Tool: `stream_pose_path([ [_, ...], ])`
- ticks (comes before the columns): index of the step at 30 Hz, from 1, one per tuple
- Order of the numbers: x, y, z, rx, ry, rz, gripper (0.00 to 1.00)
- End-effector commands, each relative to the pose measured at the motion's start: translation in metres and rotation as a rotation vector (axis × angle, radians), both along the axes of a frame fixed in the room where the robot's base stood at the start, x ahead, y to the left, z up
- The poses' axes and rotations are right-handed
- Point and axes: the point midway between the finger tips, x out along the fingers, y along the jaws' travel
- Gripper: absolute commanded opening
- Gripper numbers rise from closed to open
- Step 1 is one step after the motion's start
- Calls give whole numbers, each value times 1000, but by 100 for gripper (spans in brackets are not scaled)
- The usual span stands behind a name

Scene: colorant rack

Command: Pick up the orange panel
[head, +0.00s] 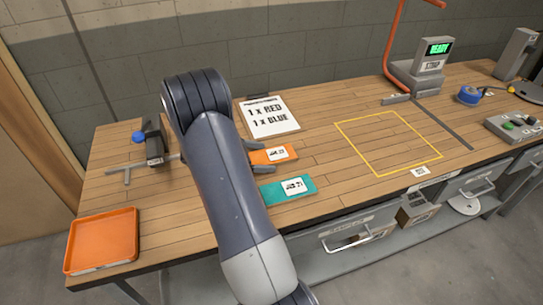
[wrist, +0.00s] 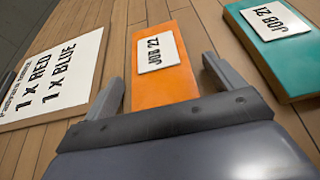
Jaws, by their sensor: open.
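The orange panel (head: 265,157) lies flat on the wooden bench, with a white label at its right end. It also shows in the wrist view (wrist: 163,88), where the label reads JOB 22. My gripper (wrist: 165,85) is open, with one finger on each side of the orange panel. Whether the fingers touch the panel cannot be told. In the head view my arm hides the panel's left end and much of the gripper.
A teal panel (head: 276,192) labelled JOB 21 lies close beside the orange one. A paper sign (head: 269,124) lies on the other side. An orange tray (head: 75,260) sits at front left. A yellow outlined area (head: 385,145) to the right is empty.

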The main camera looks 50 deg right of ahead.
Motion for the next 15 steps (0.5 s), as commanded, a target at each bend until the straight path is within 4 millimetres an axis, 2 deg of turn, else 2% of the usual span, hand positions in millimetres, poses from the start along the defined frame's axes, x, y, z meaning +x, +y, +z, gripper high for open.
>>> stream_pose_path([
  [4,0,0,0,0,0,1,89],
  [15,0,0,0,-1,-1,1,59],
])
